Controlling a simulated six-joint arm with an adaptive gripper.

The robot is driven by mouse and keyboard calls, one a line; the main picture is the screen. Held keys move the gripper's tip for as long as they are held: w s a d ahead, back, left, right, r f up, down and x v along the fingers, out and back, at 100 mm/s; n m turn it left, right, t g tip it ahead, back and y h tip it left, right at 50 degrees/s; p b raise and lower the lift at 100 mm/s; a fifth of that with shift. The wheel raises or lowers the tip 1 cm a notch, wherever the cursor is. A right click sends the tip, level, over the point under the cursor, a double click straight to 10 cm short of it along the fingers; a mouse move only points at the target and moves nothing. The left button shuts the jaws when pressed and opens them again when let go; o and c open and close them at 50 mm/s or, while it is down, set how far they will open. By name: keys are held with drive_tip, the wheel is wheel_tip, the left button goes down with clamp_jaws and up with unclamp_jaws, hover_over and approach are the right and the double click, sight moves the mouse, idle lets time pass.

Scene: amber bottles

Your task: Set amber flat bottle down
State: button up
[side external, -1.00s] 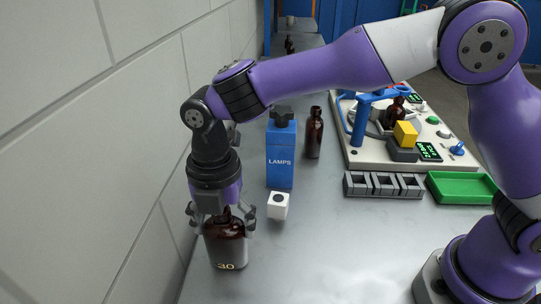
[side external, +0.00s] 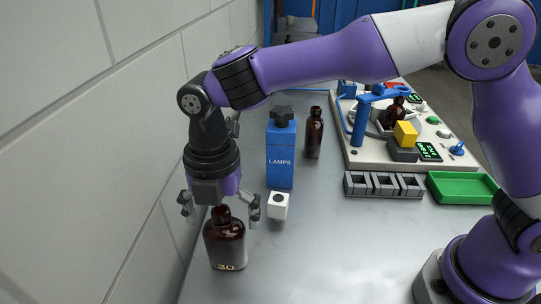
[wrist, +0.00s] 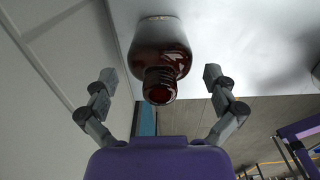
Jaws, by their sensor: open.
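The amber flat bottle (side external: 226,242), marked 30, stands upright on the grey table near the wall in the side view. My gripper (side external: 220,210) is open around and above its neck, with a finger on each side and none seen touching it. In the wrist view the bottle (wrist: 161,58) shows its dark red-brown neck toward me, between and beyond the open fingers of my gripper (wrist: 160,82).
Another amber bottle (side external: 314,134) is further back. A grey slotted rack (side external: 383,185), a green tray (side external: 462,188) and a machine panel are right. The wall (side external: 90,150) is close on the left.

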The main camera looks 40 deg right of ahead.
wheel_tip(320, 180, up, 10)
drive_tip(key=s+d+r+m+t, duration=0.2)
drive_tip(key=s+d+m, duration=0.1)
drive_tip(key=d+m, duration=0.55)
drive_tip(key=s+d+r+m+t, duration=0.1)
drive_tip(key=s+d+m+t, duration=0.1)
drive_tip(key=d+m, duration=0.65)
drive_tip(key=s+d+f+m+t, duration=0.1)
drive_tip(key=s+d+f+m, duration=0.3)
drive_tip(key=m, duration=0.6)
drive_tip(key=shift+s+d+f+t, duration=0.15)
drive_tip(key=shift+s+d+t, duration=0.15)
drive_tip(key=shift+s+d, duration=0.55)
